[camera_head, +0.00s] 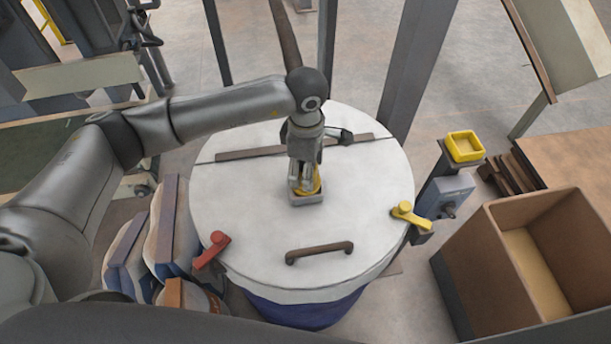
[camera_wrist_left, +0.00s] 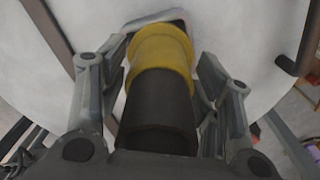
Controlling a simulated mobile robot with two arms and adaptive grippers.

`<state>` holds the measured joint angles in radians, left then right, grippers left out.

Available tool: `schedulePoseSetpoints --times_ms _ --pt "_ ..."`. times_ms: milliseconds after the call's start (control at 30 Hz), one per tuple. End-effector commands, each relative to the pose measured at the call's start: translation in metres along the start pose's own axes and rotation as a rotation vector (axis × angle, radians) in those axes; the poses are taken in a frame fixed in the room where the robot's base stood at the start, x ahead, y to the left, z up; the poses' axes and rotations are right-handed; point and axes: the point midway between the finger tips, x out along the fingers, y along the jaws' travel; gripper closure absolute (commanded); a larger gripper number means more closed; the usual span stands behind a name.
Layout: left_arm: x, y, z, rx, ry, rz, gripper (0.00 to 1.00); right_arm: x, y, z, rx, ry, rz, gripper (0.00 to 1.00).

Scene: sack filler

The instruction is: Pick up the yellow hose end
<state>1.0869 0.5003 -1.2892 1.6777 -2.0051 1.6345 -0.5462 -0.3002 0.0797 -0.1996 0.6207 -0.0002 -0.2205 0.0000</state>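The yellow hose end (camera_head: 309,187) stands upright near the middle of the round white lid, in a small grey square socket (camera_head: 307,199). In the left wrist view the hose end (camera_wrist_left: 161,55) shows as a yellow ring with a black cylinder (camera_wrist_left: 158,110) toward the camera. My left gripper (camera_head: 304,188) points straight down over it. In the wrist view its two fingers (camera_wrist_left: 163,72) lie on either side of the hose end, very close to it. Whether both touch it I cannot tell. My right gripper is not in view.
The lid (camera_head: 250,215) carries a brown handle (camera_head: 319,252), a red clamp (camera_head: 211,249) and a yellow clamp (camera_head: 409,215). Filled sacks (camera_head: 165,235) stand at the left. An open brown box (camera_head: 520,270) and a post with a yellow tray (camera_head: 464,147) stand at the right.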

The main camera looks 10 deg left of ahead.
Motion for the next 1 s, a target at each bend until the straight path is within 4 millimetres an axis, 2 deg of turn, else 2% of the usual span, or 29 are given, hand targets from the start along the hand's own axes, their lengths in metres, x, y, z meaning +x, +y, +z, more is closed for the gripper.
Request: schedulePoseSetpoints --times_ms 33,300,667,867,1000 --pt "0.0 0.0 0.0 0.0 0.0 0.0 0.53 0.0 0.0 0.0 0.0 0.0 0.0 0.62" --pt "-0.001 0.0 0.0 0.0 -0.001 0.001 0.85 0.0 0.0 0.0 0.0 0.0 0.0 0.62" --pt "-0.007 0.001 0.0 0.0 -0.001 0.002 0.85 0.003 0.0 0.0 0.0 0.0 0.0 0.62" --pt "-0.032 0.002 0.0 0.001 -0.001 0.007 0.85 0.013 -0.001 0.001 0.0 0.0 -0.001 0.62" --pt "-0.055 -0.017 0.012 0.007 -0.002 0.008 0.85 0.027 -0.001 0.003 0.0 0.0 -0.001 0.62"
